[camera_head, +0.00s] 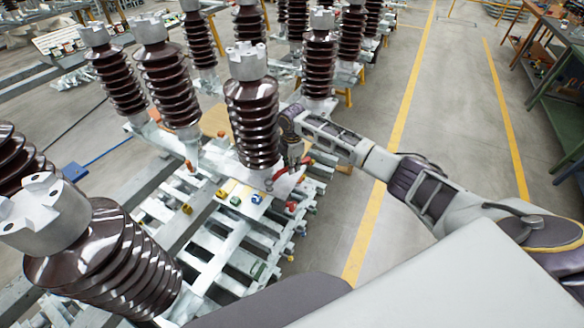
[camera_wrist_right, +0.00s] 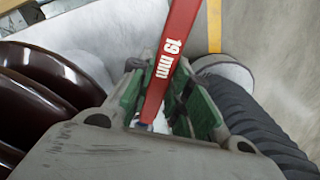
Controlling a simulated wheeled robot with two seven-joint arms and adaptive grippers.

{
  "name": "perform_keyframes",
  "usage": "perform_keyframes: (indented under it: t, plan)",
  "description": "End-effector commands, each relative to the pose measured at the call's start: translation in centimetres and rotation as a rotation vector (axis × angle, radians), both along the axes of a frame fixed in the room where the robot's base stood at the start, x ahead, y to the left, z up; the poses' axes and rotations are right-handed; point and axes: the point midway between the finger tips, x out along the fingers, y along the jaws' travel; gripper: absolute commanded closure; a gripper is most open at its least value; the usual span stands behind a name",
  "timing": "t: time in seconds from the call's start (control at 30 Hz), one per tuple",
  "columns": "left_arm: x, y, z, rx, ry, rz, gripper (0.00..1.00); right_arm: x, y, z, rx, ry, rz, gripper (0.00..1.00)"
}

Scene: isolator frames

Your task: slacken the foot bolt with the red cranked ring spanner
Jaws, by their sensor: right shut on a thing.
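The red cranked ring spanner (camera_wrist_right: 171,62), marked "19 mm", runs between the green-lined fingers of my right gripper (camera_wrist_right: 160,100) in the right wrist view. The gripper is shut on it. In the head view, my right gripper (camera_head: 292,163) is at the foot of a brown ribbed insulator (camera_head: 252,120), and a red part of the spanner (camera_head: 280,173) shows beside it. I cannot make out the foot bolt clearly or tell whether the spanner's ring is around it. My left gripper is not in view.
Several brown insulators with grey metal caps (camera_head: 247,62) stand close around on metal frames. Small coloured parts, including a yellow one (camera_head: 221,194) and a blue one (camera_head: 256,199), lie near the foot. Open floor with yellow lines (camera_head: 404,110) lies to the right.

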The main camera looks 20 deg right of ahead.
Motion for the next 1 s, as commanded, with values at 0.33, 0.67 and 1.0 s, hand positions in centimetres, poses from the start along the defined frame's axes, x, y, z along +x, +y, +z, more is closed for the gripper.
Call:
perform_keyframes:
  t: [0.33, 0.67, 1.0]
  plan:
    - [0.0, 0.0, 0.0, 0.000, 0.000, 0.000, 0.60, 0.1, 0.0, 1.8, -0.001, -0.002, 0.000, 1.00]
    - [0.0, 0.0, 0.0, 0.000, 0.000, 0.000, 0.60, 0.1, 0.0, 3.3, -0.001, -0.002, -0.001, 1.00]
    - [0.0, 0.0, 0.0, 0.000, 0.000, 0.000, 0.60, 0.0, 0.0, 3.7, -0.001, -0.001, -0.001, 1.00]
